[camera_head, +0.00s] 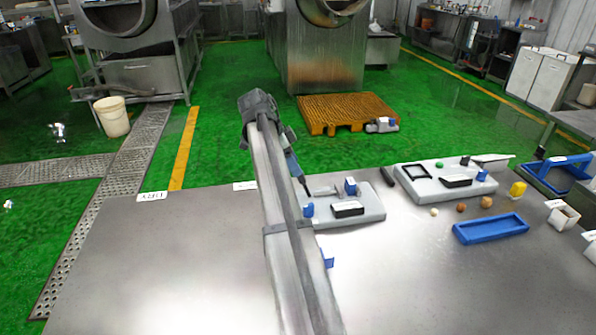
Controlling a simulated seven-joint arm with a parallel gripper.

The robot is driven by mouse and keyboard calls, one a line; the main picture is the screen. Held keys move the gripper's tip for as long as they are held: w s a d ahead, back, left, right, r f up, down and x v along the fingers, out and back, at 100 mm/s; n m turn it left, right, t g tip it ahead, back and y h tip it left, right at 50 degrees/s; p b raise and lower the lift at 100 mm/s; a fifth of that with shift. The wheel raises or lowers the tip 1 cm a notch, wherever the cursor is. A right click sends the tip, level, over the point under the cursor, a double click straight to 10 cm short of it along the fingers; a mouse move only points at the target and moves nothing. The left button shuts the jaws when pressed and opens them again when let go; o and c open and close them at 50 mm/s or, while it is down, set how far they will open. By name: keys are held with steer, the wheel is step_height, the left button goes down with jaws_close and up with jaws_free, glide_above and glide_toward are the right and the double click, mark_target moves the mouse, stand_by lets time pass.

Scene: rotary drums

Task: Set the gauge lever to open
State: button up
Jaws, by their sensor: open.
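My arm rises from the bottom middle. My gripper (303,186) hangs beyond its raised elbow, small and dark below a blue section, at the left end of a grey panel (372,211); it is open, with nothing visible in it. That panel carries a black-framed plate (348,209), a blue block (351,187), another blue piece (309,210) and a pale bar (322,191) near my gripper. Whether the bar is the gauge lever I cannot tell, nor its setting. My arm covers the panel's left edge. I cannot tell whether my gripper touches anything.
A second grey panel (420,191) with black and blue parts stands to the right. A blue tray (491,229), small round items, a yellow piece (517,189), a white box (563,217) and a blue-handled carrier (557,178) lie farther right.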

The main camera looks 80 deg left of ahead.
steer(key=v, duration=0.8)
steer(key=shift+s+r, duration=0.25)
steer(key=shift+r, duration=0.05)
